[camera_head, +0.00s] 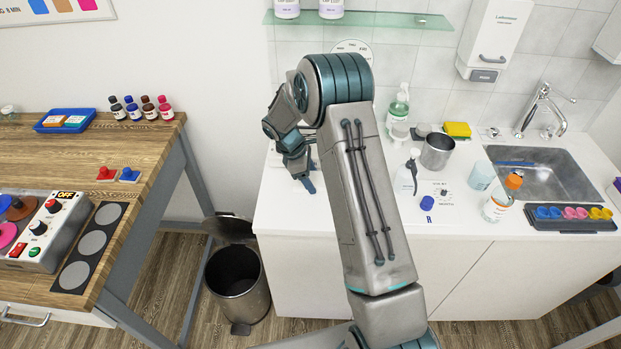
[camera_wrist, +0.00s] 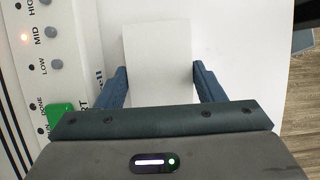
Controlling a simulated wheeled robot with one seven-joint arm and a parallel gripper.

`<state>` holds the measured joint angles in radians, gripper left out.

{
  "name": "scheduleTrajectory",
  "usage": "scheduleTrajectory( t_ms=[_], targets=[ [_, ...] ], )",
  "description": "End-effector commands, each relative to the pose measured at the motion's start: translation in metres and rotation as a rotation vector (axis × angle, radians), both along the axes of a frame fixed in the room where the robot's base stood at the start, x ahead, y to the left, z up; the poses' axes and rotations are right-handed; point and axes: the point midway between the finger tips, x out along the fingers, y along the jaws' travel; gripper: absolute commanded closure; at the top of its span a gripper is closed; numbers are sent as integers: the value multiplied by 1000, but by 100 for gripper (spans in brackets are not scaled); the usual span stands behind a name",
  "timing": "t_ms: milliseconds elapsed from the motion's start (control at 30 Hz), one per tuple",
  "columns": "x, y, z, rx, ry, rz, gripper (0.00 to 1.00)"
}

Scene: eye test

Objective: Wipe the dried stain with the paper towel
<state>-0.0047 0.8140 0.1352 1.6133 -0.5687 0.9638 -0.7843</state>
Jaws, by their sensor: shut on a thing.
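My gripper (camera_head: 304,176) hangs low over the left part of the white counter in the head view, its fingers pointing down. In the wrist view my gripper (camera_wrist: 158,78) has a blue finger on each side of a plain off-white rectangular piece, which I take as the paper towel (camera_wrist: 157,45). The fingers are shut on it. The towel is over a white surface; I cannot tell whether it touches it. In the head view the towel cannot be made out clearly. I see no dried stain in either view; my arm and gripper hide part of the counter.
A white panel (camera_wrist: 75,20) with several buttons and a green key stands close left of my gripper in the wrist view. A bin (camera_head: 238,290) stands on the floor.

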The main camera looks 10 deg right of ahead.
Motion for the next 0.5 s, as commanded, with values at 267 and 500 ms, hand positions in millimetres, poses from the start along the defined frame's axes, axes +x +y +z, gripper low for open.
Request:
scheduleTrajectory(
  t_ms=[267,500],
  targets=[
    [2,-5,25,0,-1,-4,63],
    [2,-11,45,0,1,-14,63]
  ],
)
